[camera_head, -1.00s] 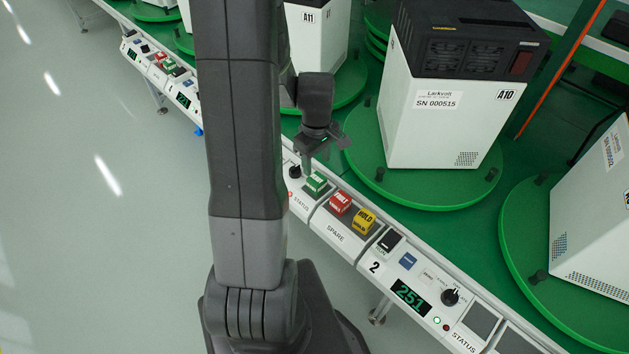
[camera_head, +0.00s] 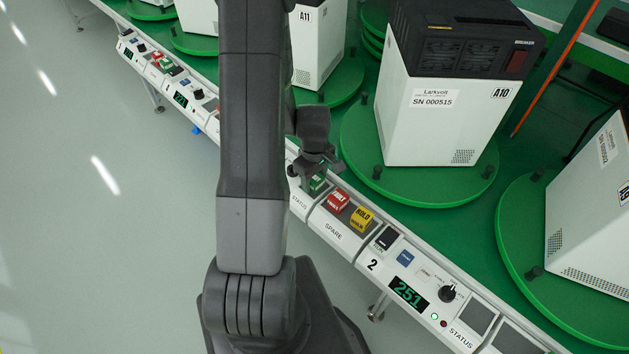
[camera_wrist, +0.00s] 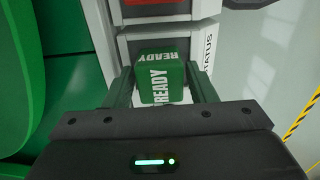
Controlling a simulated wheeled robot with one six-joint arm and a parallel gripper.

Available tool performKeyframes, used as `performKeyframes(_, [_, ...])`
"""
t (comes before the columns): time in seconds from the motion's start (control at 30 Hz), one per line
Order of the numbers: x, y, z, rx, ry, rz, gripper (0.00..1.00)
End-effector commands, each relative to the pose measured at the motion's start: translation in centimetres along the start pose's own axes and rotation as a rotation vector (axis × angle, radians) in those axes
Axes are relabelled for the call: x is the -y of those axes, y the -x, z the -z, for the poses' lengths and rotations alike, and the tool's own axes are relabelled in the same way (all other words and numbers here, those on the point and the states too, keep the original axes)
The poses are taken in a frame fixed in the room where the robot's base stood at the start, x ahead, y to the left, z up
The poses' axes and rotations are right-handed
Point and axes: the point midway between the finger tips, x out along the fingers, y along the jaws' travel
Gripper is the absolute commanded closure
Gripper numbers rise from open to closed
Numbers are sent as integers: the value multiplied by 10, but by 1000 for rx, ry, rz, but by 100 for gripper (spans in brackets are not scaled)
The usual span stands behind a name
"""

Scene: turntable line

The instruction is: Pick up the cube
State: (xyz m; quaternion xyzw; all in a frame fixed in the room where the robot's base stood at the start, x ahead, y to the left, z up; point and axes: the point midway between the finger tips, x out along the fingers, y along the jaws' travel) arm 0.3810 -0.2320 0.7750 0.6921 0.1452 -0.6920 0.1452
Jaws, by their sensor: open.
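The green cube (camera_wrist: 161,78) with white READY lettering sits in the status slot of the console rail. In the wrist view it stands between the two fingers of my gripper (camera_wrist: 160,84). The fingers are open, one on each side of the cube; I cannot tell whether either touches it. In the head view my gripper (camera_head: 317,168) is down over the green cube (camera_head: 317,184), hiding part of it. A red cube (camera_head: 337,201) and a yellow HOLD cube (camera_head: 362,219) sit beside it in the spare slot.
Behind the rail (camera_head: 335,240), a white unit marked A10 (camera_head: 430,125) stands on a green turntable (camera_head: 420,190). Another white unit (camera_head: 590,220) stands at right. A black knob (camera_head: 447,293) and a display (camera_head: 408,292) are on the rail. Floor at left is clear.

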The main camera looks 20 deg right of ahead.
Motion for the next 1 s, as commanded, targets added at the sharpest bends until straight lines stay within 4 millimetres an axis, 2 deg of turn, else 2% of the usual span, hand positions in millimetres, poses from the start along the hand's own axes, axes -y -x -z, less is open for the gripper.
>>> performKeyframes(0.2, [0, 0, 0, 0, 0, 0, 49])
performKeyframes(0.37, [0, 0, 0, 0, 0, 0, 80])
performKeyframes(0.4, [0, 0, 0, 0, 0, 0, 84])
performKeyframes(0.77, [0, 3, 0, 0, 0, 0, 84])
performKeyframes(1.0, [-1, 25, 1, -3, 0, -3, 84])
